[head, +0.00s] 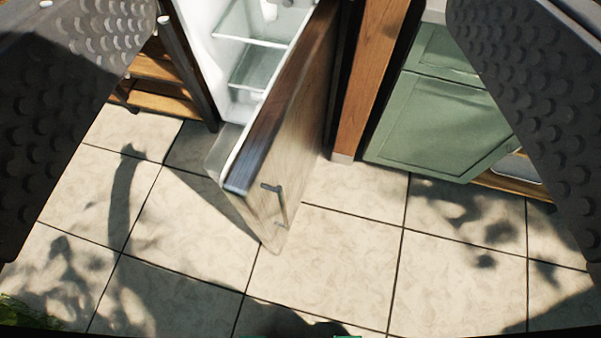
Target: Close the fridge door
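The fridge door (297,140) stands open, swung out toward me over the tiled floor. It has a wood-coloured front with a dark handle (274,205) near its free edge. The white fridge interior (205,62) with glass shelves shows to the left behind the door. My gripper (300,170) shows as two dark studded fingers at the far left and far right of the view. The fingers are wide apart with nothing held between them. The door appears beyond the fingers, with no contact visible.
A wooden post (369,75) stands just right of the door. A green cabinet (440,120) is further right. A wooden shelf unit (160,80) is left of the fridge. The tiled floor (330,265) in front is clear, with some green leaves (22,312) at bottom left.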

